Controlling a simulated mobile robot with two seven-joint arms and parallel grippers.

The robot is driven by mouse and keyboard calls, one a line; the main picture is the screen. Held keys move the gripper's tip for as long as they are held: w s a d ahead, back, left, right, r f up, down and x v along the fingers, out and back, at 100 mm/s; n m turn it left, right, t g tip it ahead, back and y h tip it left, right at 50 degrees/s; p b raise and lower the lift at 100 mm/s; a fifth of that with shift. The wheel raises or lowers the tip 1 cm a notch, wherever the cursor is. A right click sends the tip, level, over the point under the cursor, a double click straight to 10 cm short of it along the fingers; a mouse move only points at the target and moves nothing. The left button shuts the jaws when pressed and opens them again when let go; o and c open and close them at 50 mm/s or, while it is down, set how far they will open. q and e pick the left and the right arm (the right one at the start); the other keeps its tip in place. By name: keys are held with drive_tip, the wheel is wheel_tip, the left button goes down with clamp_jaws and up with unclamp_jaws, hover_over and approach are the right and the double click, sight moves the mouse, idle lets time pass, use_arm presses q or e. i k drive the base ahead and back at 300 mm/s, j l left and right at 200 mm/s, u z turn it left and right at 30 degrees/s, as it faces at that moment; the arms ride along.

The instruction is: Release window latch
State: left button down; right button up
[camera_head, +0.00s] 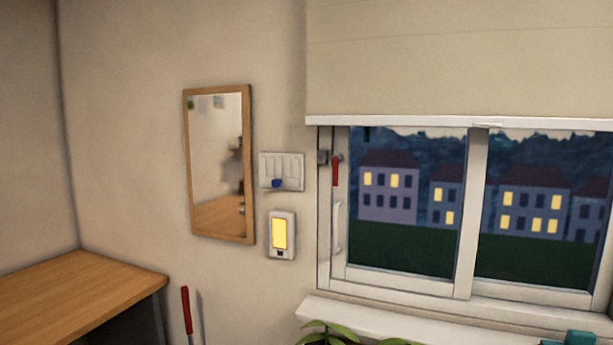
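The window (466,215) is at the right, with a white frame and two panes side by side. A latch with a red handle (335,171) sits at the upper left of the window frame, its handle hanging down. A small grey metal piece (323,157) is beside the top of the red handle. A white vertical pull handle (338,227) is below it on the left sash. The sash looks closed. Neither of my grippers shows in this view.
A cream blind (458,60) covers the window's top. Left of the window are a switch panel (290,170), a lit yellow device (280,234) and a wood-framed mirror (249,165). A wooden desk (75,295) is lower left, beside a red-handled tool (187,311). Plant leaves (330,332) rise before the sill (400,325).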

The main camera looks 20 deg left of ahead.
sight(336, 158)
drive_tip(key=i+j, duration=0.1)
drive_tip(key=j, duration=0.25)
drive_tip(key=i+j, duration=0.15)
drive_tip(key=j, duration=0.2)
drive_tip(key=i+j, duration=0.1)
drive_tip(key=j, duration=0.25)
drive_tip(key=i+j, duration=0.1)
drive_tip(key=j, duration=0.25)
